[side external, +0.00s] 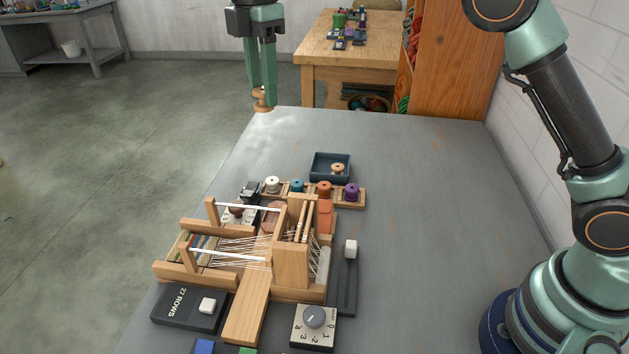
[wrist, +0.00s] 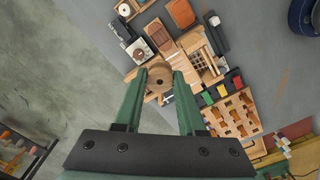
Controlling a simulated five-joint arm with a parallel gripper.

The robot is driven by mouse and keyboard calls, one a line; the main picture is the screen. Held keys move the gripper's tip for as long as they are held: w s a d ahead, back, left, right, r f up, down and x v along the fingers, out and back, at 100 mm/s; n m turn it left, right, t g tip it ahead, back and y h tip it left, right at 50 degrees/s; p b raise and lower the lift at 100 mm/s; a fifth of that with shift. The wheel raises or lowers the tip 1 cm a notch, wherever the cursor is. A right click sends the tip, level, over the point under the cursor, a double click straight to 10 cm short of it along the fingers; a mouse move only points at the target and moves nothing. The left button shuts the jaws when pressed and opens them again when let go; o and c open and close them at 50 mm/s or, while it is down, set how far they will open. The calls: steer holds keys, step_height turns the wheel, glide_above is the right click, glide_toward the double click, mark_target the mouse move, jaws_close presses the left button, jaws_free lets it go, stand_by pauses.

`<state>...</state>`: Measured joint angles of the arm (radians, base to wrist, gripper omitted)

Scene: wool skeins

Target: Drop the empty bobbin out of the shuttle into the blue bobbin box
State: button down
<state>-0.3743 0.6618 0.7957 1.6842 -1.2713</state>
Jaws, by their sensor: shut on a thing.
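My gripper (side external: 263,90) is high at the back left, above the far left corner of the grey table. It is shut on a bare wooden bobbin (side external: 263,103). In the wrist view the bobbin (wrist: 158,81) sits between the two green fingertips, seen end on. The dark blue box (side external: 319,175) stands on the table behind the loom, to the right of and well below my gripper. One wooden bobbin (side external: 338,168) lies in the box. I cannot make out the shuttle for certain.
A wooden rack (side external: 362,196) with white, teal, orange and purple bobbins stands in front of the box. The loom (side external: 290,262) and a row counter (side external: 186,308) fill the table's front left. A wooden bench (side external: 345,52) stands behind.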

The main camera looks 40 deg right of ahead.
steer(key=w+d+f, duration=0.5)
steer(key=d+f, duration=0.3)
steer(key=d, duration=0.4)
steer(key=w+d+f, duration=0.4)
steer(key=d+f, duration=0.4)
steer(key=d, duration=0.4)
steer(key=shift+a+f, duration=0.1)
steer(key=shift+f, duration=2.55)
steer(key=shift+c, duration=2.1)
jaws_free()
steer(key=shift+r, duration=0.15)
